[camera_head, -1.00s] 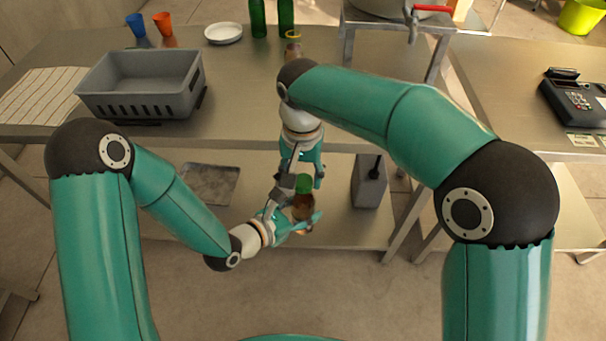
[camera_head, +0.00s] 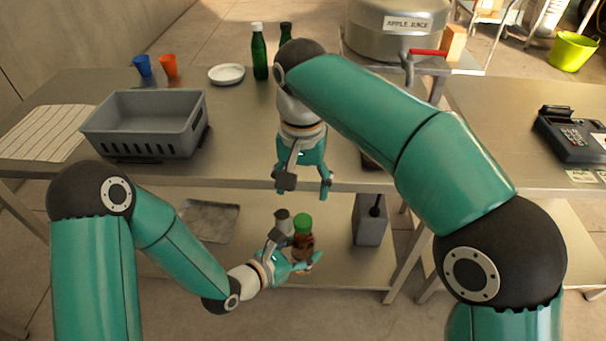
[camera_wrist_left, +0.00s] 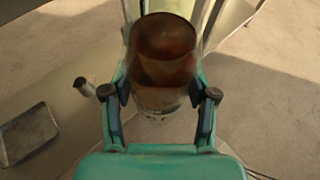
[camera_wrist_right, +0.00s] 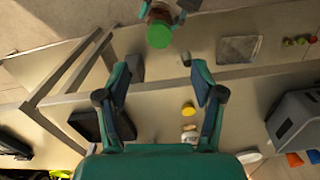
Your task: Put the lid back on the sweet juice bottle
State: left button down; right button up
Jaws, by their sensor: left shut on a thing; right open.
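The juice bottle (camera_head: 303,243), with reddish-brown contents, is in my left gripper (camera_head: 297,256), whose fingers are shut around its body. It stands about upright in front of the table. The green lid (camera_head: 303,220) sits on top of the bottle; it also shows in the right wrist view (camera_wrist_right: 160,35). How tightly it sits cannot be told. In the left wrist view the bottle (camera_wrist_left: 163,60) lies between the fingers, with the lid out of sight. My right gripper (camera_head: 305,186) is open and empty above the lid, clear of it.
A grey crate (camera_head: 147,125) stands on the table's left, with blue and orange cups (camera_head: 142,66) and a white plate (camera_head: 227,74) behind. Green bottles (camera_head: 259,52) stand at the back. A grey container (camera_head: 370,220) and a tray (camera_head: 209,220) are on the lower shelf.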

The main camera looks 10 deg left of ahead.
jog(key=shift+r, duration=1.2)
jog(key=shift+w+f, duration=0.1)
jog(key=w+d+f+y, duration=0.1)
jog(key=d+f, duration=0.2)
jog(key=f, duration=0.6)
jog(key=w+d+f+n+y, duration=0.1)
jog(key=d+f, duration=0.1)
jog(key=f, duration=0.7)
jog(key=w+d+f+y, duration=0.1)
jog(key=w+d+f, duration=0.15)
jog(key=f, duration=0.55)
jog(key=s+d+f+m, duration=0.1)
jog(key=s+d+f, duration=0.3)
jog(key=s+f, duration=0.3)
jog(key=s+d+f+m+y, duration=0.1)
jog(key=s+d+f, duration=0.4)
jog(key=s, duration=1)
notch_tip(320, 180, down, 4)
jog(key=shift+s+d+r+t, duration=0.2)
jog(key=shift+s+t, duration=0.1)
jog(key=shift+s, duration=0.05)
pick_arm(q)
jog(key=shift+w+r, duration=0.1)
jog(key=shift+r, duration=0.05)
